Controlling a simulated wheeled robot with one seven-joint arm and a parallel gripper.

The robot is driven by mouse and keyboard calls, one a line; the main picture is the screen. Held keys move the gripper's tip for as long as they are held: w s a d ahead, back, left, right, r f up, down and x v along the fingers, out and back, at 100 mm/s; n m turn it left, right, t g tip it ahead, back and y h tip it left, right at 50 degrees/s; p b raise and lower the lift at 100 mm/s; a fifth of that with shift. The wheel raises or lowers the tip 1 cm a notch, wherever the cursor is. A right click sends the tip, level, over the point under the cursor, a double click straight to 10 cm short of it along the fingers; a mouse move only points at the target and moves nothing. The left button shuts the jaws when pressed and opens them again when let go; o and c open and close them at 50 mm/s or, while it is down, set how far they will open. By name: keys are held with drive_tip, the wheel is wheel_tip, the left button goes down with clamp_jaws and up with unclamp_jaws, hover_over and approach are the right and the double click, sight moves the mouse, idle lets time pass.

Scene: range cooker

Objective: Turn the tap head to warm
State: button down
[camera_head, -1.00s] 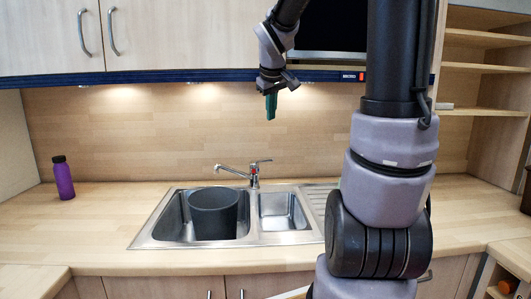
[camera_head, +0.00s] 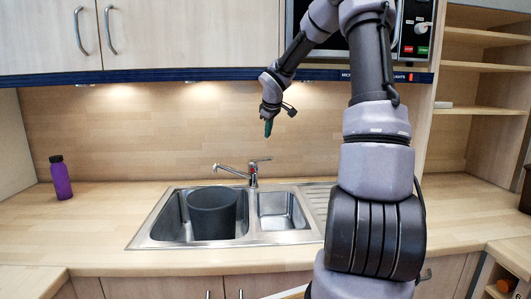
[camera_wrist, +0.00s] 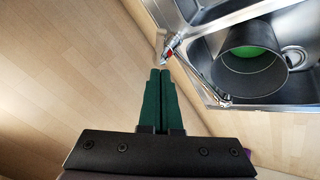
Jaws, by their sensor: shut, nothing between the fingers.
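The chrome tap (camera_head: 252,172) stands behind the sink, with its spout pointing left over the left basin and its lever head (camera_head: 261,160) pointing right. In the wrist view the tap (camera_wrist: 170,48) shows just beyond the fingertips, with a red mark on it. My gripper (camera_head: 268,134) hangs above the tap, a little to the right of its body, with a gap between them. Its green fingers (camera_wrist: 160,72) are shut together with nothing between them.
A dark grey pot (camera_head: 212,213) stands in the left basin; the wrist view shows green inside it. The right basin (camera_head: 283,211) is empty. A purple bottle (camera_head: 61,178) stands on the counter at left. Wall cupboards (camera_head: 180,38) and a microwave (camera_head: 415,32) are above.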

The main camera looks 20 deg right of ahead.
approach(263, 159)
drive_tip(key=x, duration=0.5)
drive_tip(key=shift+d, duration=0.4)
drive_tip(key=shift+r, duration=0.1)
